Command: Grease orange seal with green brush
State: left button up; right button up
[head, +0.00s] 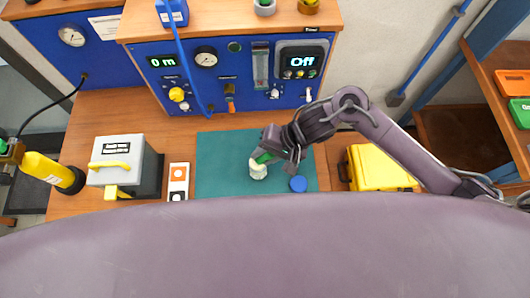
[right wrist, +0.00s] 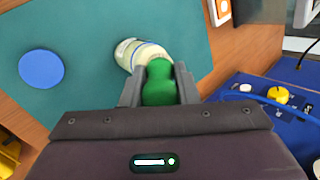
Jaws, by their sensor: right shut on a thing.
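My right gripper (head: 268,146) is shut on the green brush (head: 264,158) above the teal mat (head: 222,160). In the right wrist view the green brush handle (right wrist: 159,82) sits between the fingers. Its far end meets the mouth of a small pale jar (head: 258,172); the bristles are hidden. The jar also shows in the right wrist view (right wrist: 128,52). A blue round lid (head: 298,184) lies on the mat. A white tray (head: 178,183) left of the mat has an orange ring (head: 179,173), likely the orange seal, and a dark round part.
A blue test panel (head: 235,75) reading "Off" stands behind the mat. A grey box with a yellow handle (head: 122,165) and a yellow torch-like cylinder (head: 50,172) are at the left. A yellow case (head: 378,167) is at the right. The mat's left part is clear.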

jog(key=shift+s+f+p, duration=0.15)
jog(key=shift+p, duration=0.35)
dwell(1.8)
notch_tip(320, 180, up, 5)
jog(key=p, duration=0.6)
jog(key=shift+r, duration=1.1)
